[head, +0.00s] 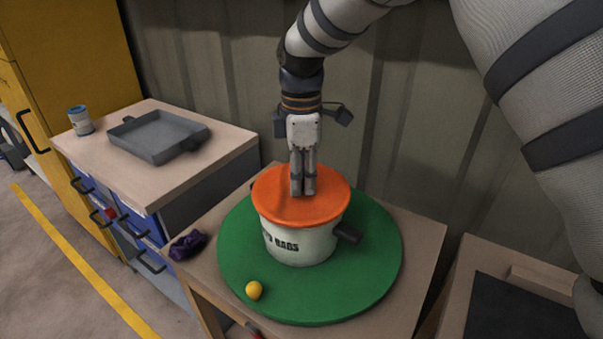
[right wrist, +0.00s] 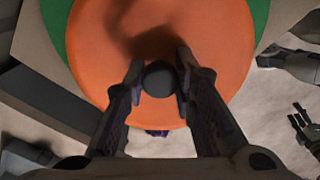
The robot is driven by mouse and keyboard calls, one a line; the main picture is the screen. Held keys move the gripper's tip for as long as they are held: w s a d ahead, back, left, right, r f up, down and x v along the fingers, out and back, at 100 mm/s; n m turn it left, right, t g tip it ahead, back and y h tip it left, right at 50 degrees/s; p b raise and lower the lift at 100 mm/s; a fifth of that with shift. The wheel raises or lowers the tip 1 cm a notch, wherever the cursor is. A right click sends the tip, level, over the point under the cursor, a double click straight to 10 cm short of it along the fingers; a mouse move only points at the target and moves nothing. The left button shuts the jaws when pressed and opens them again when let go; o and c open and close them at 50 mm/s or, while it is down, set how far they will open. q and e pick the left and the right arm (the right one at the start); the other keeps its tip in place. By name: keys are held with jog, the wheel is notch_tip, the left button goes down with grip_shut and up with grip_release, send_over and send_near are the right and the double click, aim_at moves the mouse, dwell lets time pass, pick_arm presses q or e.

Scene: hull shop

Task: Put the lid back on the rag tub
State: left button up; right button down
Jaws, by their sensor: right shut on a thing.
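The rag tub (head: 300,243) is a pale round pot with dark lettering and a dark side handle. It stands on a green round mat (head: 380,270). The orange lid (head: 325,207) lies level over the tub's mouth, with no gap showing at the front; I cannot tell whether it is fully seated. My right gripper (head: 303,190) points down, shut on the lid's dark knob (right wrist: 159,79), which shows between the fingers in the right wrist view. What may be my left gripper (right wrist: 299,122) shows at the right edge of that view, its state unclear.
A yellow ball (head: 254,290) lies on the mat's front left. A crumpled purple rag (head: 187,245) lies left of the mat. A grey tray (head: 158,137) and a small can (head: 80,121) stand on the left bench. A corrugated wall (head: 400,130) closes the back.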

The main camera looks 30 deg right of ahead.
pick_arm(q)
jog(key=shift+w+r, duration=0.1)
jog(key=shift+w, duration=0.05)
dwell(0.4)
pick_arm(e)
jog(key=c, duration=0.8)
grip_release()
jog(key=shift+o, duration=0.2)
jog(key=shift+r+p, duration=0.4)
jog(key=shift+r, duration=2.15)
pick_arm(q)
jog(key=shift+w+r+t, duration=0.3)
jog(key=shift+w+r, duration=0.25)
pick_arm(e)
jog(key=shift+r, duration=0.95)
